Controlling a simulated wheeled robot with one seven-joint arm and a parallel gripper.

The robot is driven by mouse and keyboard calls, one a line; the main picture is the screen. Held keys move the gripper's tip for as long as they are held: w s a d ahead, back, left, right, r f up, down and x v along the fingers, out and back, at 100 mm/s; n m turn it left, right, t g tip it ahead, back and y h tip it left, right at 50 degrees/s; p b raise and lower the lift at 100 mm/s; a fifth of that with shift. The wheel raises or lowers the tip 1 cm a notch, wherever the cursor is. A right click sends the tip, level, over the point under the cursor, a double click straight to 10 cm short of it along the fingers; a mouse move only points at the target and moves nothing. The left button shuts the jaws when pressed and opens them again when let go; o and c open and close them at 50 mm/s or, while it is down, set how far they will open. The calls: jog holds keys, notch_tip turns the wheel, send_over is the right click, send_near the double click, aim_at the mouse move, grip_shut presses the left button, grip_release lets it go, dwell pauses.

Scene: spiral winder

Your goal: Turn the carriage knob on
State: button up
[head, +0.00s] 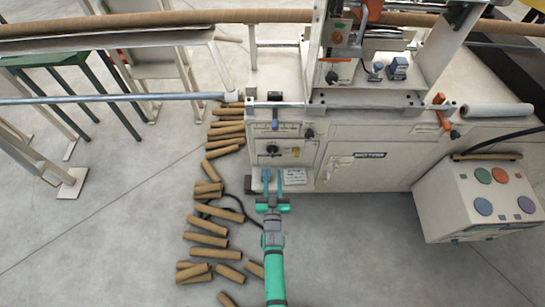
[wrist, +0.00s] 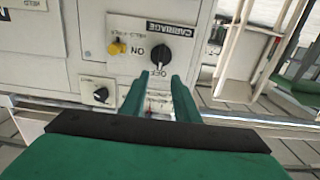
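The carriage knob (wrist: 160,57) is a black rotary knob on a pale panel, below an upside-down CARRIAGE label (wrist: 169,29) in the wrist view. ON and OFF marks are beside it; I cannot tell its exact pointing. In the head view the carriage knob (head: 272,149) is on the front of the machine cabinet. My gripper (head: 273,172) is just in front of the panel, in the head view below the knob. In the wrist view my gripper (wrist: 161,78) has two green fingers apart, with nothing between them and the knob just past the tips.
A yellow knob (wrist: 117,48) sits beside the carriage knob, and another black knob (wrist: 101,94) is on a separate panel. Cardboard tubes (head: 206,239) litter the floor at left. A control box (head: 478,200) stands at right. Floor is clear right of my arm.

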jog(key=w, duration=0.9)
jog(key=shift+w, duration=0.3)
grip_shut()
